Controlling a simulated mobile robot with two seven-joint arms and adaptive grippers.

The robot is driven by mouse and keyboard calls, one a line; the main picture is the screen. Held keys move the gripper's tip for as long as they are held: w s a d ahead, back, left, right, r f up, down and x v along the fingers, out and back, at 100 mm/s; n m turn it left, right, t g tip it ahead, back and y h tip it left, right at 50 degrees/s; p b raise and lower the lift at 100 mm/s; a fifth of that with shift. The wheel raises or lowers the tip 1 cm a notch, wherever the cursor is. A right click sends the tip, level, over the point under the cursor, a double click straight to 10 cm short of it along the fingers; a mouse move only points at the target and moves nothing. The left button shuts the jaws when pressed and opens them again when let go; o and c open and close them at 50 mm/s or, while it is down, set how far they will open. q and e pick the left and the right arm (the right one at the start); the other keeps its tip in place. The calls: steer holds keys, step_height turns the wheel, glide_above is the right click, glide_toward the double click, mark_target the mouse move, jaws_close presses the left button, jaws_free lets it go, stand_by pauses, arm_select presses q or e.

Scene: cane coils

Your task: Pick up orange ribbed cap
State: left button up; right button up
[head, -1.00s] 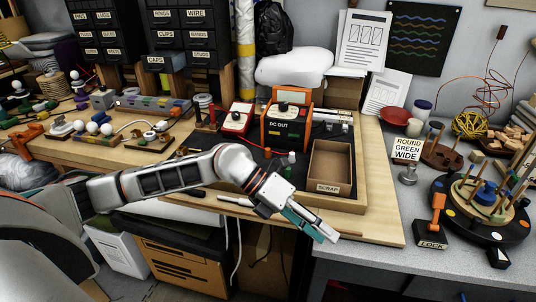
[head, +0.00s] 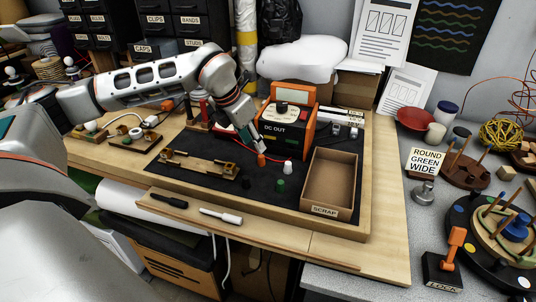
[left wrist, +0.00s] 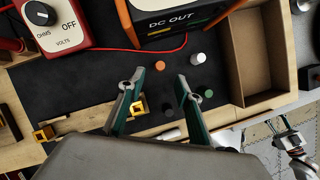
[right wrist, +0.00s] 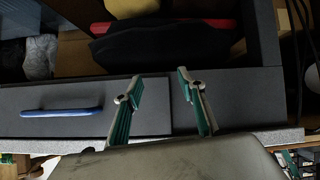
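The small orange ribbed cap (head: 261,160) stands on the dark mat in front of the orange DC OUT box. My left gripper (head: 251,141) is above the mat, close to the cap in the head view. In the left wrist view the orange cap (left wrist: 160,66) shows just beyond the gap between the fingertips. The left gripper (left wrist: 160,78) is open with nothing between its fingers. My right gripper (right wrist: 160,78) is open and empty, facing a grey drawer front away from the mat; it is not seen in the head view.
White (head: 288,167) and green (head: 280,185) caps stand right of the orange one, and a black cap (left wrist: 168,108) is nearby. The DC OUT box (head: 287,125) is behind, the open SCRAP tray (head: 325,212) right. A wooden-and-brass jig (head: 200,165) lies left. A red lead crosses the mat.

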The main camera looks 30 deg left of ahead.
mark_target(261, 156)
arm_select(q)
steer(key=shift+s+x, duration=0.25)
steer(key=shift+x, duration=0.85)
steer(key=x, duration=0.5)
steer(key=shift+w+r+p, duration=0.1)
steer(key=shift+w+p, duration=0.2)
steer(key=shift+p, duration=0.1)
steer(key=c, duration=0.9)
